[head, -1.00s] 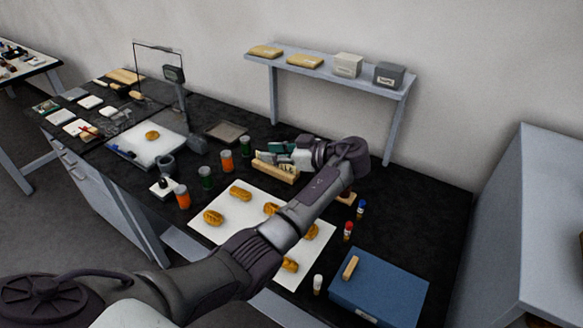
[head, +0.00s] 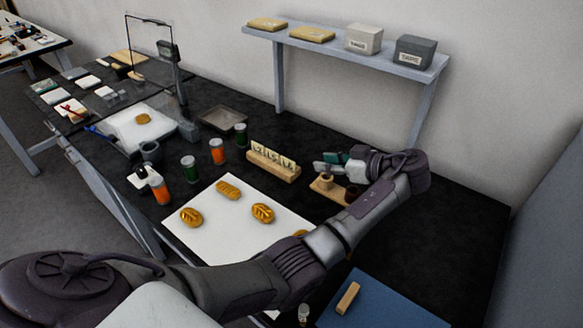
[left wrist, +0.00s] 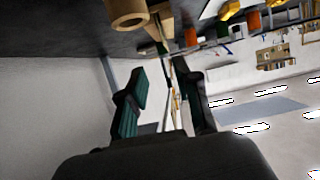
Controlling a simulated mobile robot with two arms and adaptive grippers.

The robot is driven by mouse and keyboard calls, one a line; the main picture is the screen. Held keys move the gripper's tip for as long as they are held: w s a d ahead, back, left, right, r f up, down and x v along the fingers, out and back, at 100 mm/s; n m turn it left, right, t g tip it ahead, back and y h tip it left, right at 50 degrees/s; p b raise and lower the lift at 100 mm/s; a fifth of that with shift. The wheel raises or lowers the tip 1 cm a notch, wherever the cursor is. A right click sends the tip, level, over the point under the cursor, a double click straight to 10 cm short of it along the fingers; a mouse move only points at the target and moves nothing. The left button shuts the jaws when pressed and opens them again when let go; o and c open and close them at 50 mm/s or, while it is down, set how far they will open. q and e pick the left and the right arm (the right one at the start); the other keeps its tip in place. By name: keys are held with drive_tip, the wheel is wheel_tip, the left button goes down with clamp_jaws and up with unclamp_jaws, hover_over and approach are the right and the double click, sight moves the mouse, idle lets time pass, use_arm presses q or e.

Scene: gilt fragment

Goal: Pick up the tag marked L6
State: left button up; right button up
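Several small white tags stand in a wooden rack (head: 273,168) at the middle of the black table. They carry dark marks, but I cannot read which one is L6. My left gripper (head: 328,164) is to the right of the rack, apart from it, above the table behind a small wooden stand with round holders (head: 323,188). In the left wrist view its two green-padded fingers (left wrist: 162,105) are spread, with no tag visible between them. One round holder (left wrist: 126,14) shows at the top there. My right gripper is not in view.
A white sheet (head: 225,235) with several brown oval pieces lies in front of the rack. Orange and green jars (head: 217,152) stand left of it. A wall shelf (head: 350,50) with boxes hangs behind.

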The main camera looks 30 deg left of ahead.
sight(288, 160)
use_arm(q)
drive_tip(key=x, duration=0.2)
drive_tip(key=p+x, duration=0.1)
drive_tip(key=x, duration=0.4)
drive_tip(key=shift+s+a+r+p, duration=0.15)
drive_tip(key=shift+s+a+p, duration=0.05)
drive_tip(key=shift+a+p, duration=0.15)
drive_tip(key=shift+w+a, duration=0.1)
drive_tip(key=shift+a, duration=0.05)
drive_tip(key=p+x, duration=0.2)
drive_tip(key=x, duration=0.3)
drive_tip(key=shift+s, duration=0.25)
drive_tip(key=shift+a+f, duration=0.1)
drive_tip(key=shift+f, duration=0.2)
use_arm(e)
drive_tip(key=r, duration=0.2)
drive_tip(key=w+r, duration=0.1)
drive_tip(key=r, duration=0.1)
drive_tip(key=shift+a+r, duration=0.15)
use_arm(q)
clamp_jaws()
